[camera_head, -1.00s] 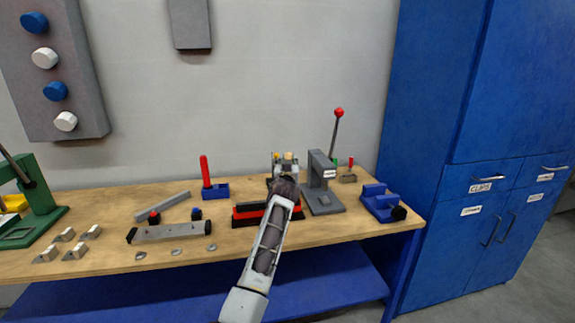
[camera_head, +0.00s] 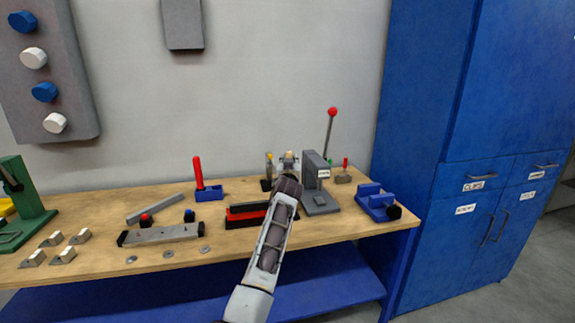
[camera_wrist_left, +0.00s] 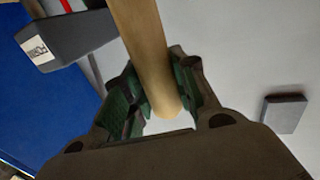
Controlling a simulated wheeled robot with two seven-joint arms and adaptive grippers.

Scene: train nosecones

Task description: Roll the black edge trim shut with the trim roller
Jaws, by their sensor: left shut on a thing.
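My left gripper (camera_head: 289,170) is over the back of the bench, largely hidden behind its own wrist. It is shut on a light wooden handle, apparently the trim roller's (camera_wrist_left: 145,45). In the left wrist view, the fingers (camera_wrist_left: 160,95) close around this handle. The roller end is not visible. A black strip, probably the edge trim (camera_head: 247,208), lies along the top of a red block (camera_head: 245,221), left of my wrist. Whether the trim is open or closed is too small to tell. My right gripper is not in view.
A grey press (camera_head: 320,190) with a red-knobbed lever stands just right of my gripper, and a blue clamp (camera_head: 375,200) farther right. A small yellow-topped tool (camera_head: 268,170) stands just left of it. A grey bar fixture (camera_head: 162,235) and several small parts lie left. Blue cabinets stand right.

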